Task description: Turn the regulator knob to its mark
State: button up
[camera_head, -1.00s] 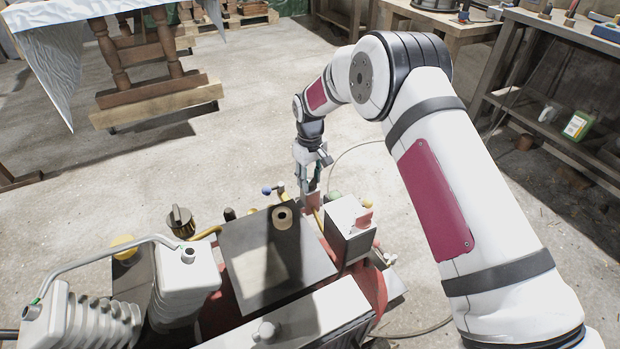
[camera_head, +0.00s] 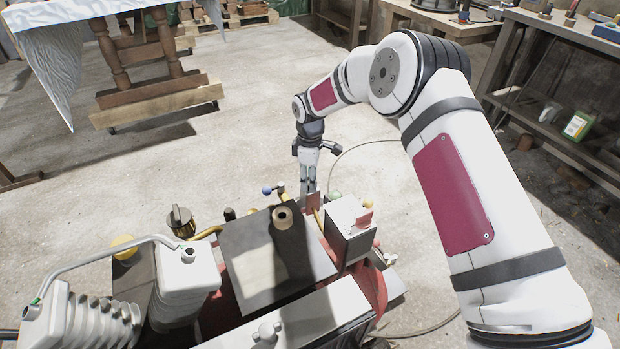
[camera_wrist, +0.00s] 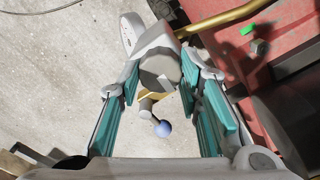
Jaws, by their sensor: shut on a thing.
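The regulator knob (camera_wrist: 160,72) is a dark grey, many-sided knob in the wrist view, on a grey body with a brass pipe. My gripper (camera_wrist: 161,82) has its teal-padded fingers on either side of the knob, closed on it. In the head view my gripper (camera_head: 308,192) points down at the far edge of the compressor, and the knob is hidden there by the fingers and nearby parts. I cannot make out the mark on the knob.
A blue-ball lever (camera_wrist: 162,128) sits close by; it also shows in the head view (camera_head: 267,190). A grey box (camera_head: 345,220) and dark plate (camera_head: 260,270) lie nearer.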

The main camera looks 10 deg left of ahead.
jog(key=shift+n, duration=0.3)
jog(key=o, duration=1.2)
jog(key=shift+c, duration=0.2)
jog(key=shift+r, duration=0.1)
notch_tip(320, 180, up, 12)
